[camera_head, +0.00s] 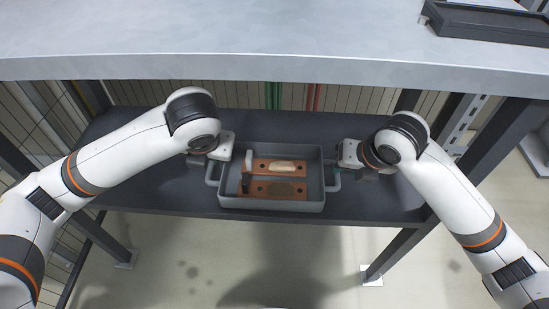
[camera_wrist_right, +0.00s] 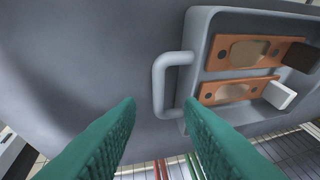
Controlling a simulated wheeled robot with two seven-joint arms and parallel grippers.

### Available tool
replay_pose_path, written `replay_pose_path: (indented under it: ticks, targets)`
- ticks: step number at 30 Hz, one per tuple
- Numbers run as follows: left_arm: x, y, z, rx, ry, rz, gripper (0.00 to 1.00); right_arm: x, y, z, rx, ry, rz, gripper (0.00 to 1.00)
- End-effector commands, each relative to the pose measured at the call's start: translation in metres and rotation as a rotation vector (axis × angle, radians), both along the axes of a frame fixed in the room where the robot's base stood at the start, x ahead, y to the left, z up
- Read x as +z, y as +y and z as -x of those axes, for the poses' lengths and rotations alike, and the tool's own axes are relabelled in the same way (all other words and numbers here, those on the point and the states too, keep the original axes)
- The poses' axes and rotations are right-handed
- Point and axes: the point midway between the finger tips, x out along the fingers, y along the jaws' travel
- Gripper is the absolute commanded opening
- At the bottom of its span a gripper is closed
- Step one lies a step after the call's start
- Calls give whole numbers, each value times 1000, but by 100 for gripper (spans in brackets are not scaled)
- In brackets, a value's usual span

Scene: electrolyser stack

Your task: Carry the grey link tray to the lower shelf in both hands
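The grey link tray (camera_head: 271,205) sits on the dark lower shelf (camera_head: 150,185), near its front edge. It has a loop handle at each end. Two copper-coloured links (camera_head: 284,189) with oval patches lie inside, with one white and one black end piece. My right gripper (camera_head: 336,176) is at the tray's right handle. In the right wrist view its green fingers (camera_wrist_right: 160,106) are apart, with the handle (camera_wrist_right: 158,85) between and just beyond the tips, not clamped. My left gripper (camera_head: 215,160) is by the left handle (camera_head: 210,174); its fingertips are hidden.
A light grey upper worktop (camera_head: 250,45) overhangs the shelf, with a black tray (camera_head: 490,22) at its far right. Dark frame legs stand at both sides. The shelf is bare left and right of the tray.

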Motion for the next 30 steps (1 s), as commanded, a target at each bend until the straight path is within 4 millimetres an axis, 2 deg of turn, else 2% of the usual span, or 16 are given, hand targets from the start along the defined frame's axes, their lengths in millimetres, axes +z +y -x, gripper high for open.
replay_pose_path:
  ticks: [3,9,30]
  targets:
    - [0,0,0,0,0,0,34,21,-5,8,0,-5,2,34]
    - [0,0,0,0,0,0,34,38,-9,16,-1,-1,2,34]
    - [0,0,0,0,0,1,34,41,-9,18,0,1,1,34]
